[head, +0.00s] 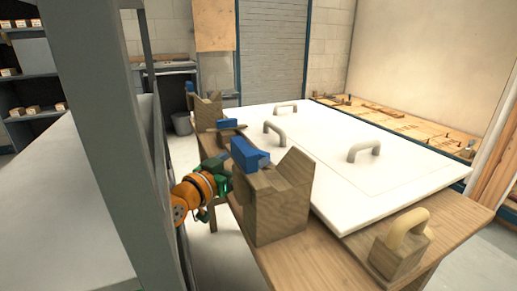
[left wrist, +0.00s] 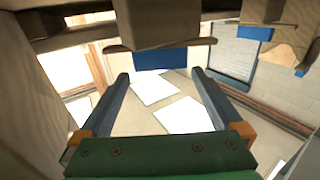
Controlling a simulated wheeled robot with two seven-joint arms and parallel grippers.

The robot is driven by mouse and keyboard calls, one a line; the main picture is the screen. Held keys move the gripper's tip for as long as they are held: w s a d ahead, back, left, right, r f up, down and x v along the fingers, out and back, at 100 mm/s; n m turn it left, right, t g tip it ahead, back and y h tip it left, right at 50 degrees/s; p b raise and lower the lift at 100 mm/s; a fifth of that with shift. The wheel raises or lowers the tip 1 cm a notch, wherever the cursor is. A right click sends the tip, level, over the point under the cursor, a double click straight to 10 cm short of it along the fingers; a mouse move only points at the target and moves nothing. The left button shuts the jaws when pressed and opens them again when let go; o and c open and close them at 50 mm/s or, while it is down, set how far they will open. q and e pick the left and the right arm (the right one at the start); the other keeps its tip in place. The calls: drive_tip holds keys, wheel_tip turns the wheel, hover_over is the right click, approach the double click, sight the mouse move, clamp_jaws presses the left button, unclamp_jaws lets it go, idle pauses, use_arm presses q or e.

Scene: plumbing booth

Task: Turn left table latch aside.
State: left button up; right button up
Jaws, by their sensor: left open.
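A blue latch (head: 249,155) sits on the near wooden block (head: 275,205) at the left edge of the table, beside a notched upright. A smaller blue latch (head: 227,124) sits on a wooden piece further back. I cannot tell which one is the left table latch. My left gripper (head: 226,166) is just left of the near block, low beside its latch, its fingertips partly hidden. In the left wrist view the gripper (left wrist: 162,76) is open and empty, with a blue piece (left wrist: 160,59) under a wooden block ahead, between the finger lines. My right gripper is not in view.
A white panel (head: 300,125) with several handles covers the table. A wooden block with a tan handle (head: 405,243) stands at the near right corner. A grey post (head: 100,130) stands close on the left, beside my left arm. Another blue piece (head: 190,88) is at the far end.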

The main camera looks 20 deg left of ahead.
sight(256, 150)
use_arm(q)
drive_tip(key=shift+w+d, duration=0.25)
drive_tip(key=shift+w, duration=1.05)
drive_tip(key=shift+w+d, duration=0.2)
drive_tip(key=shift+w, duration=1.05)
